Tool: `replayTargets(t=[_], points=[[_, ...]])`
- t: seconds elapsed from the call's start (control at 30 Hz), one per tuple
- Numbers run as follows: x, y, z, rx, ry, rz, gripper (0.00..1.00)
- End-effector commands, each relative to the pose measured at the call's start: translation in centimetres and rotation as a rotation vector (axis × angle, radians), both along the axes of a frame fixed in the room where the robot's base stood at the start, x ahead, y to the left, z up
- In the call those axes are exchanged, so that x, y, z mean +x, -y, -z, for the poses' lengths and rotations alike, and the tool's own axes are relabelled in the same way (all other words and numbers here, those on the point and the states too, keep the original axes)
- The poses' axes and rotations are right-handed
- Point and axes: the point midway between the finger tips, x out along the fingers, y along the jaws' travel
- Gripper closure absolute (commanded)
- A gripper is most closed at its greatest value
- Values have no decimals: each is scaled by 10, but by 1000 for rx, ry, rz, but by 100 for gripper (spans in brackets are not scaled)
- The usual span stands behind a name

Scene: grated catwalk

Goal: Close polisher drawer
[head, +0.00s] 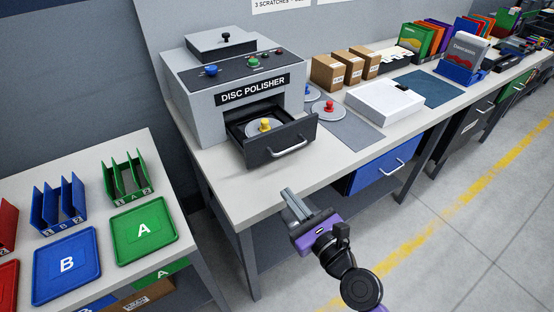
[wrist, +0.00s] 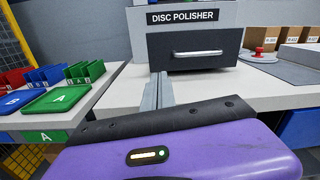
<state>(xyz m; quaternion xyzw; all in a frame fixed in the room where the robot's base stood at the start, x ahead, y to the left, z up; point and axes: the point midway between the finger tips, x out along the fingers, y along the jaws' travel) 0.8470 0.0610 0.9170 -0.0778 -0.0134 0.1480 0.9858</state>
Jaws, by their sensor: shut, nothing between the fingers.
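The grey disc polisher (head: 225,85) stands on the workbench, and it also shows in the wrist view (wrist: 183,18). Its dark drawer (head: 292,143) is pulled out at the front, with a silver bar handle. The drawer front also shows in the wrist view (wrist: 190,62). A disc with a yellow knob (head: 265,126) lies inside the open drawer. My gripper (head: 289,193) is shut and empty, in front of the bench edge and apart from the drawer. In the wrist view the closed fingers (wrist: 158,78) point toward the drawer front, left of its handle.
Discs with a red knob (head: 328,107) and a blue knob lie right of the polisher. A white box (head: 383,101) and cardboard boxes (head: 327,72) stand further right. Green tray A (head: 143,234) and blue tray B (head: 66,264) are on the left table. The bench top before the drawer is clear.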

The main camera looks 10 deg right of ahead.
Motion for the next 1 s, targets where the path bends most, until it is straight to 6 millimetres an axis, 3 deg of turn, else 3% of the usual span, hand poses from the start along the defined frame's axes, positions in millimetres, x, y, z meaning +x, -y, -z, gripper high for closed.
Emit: replayTargets(t=[0.1, 0.33, 0.8, 1.0], points=[[-1, -4, 0, 114, -39, -17, 100], [10, -8, -1, 154, -51, -18, 100], [93, -35, 0, 151, -49, -17, 100], [120, -43, 0, 151, -50, -16, 100]])
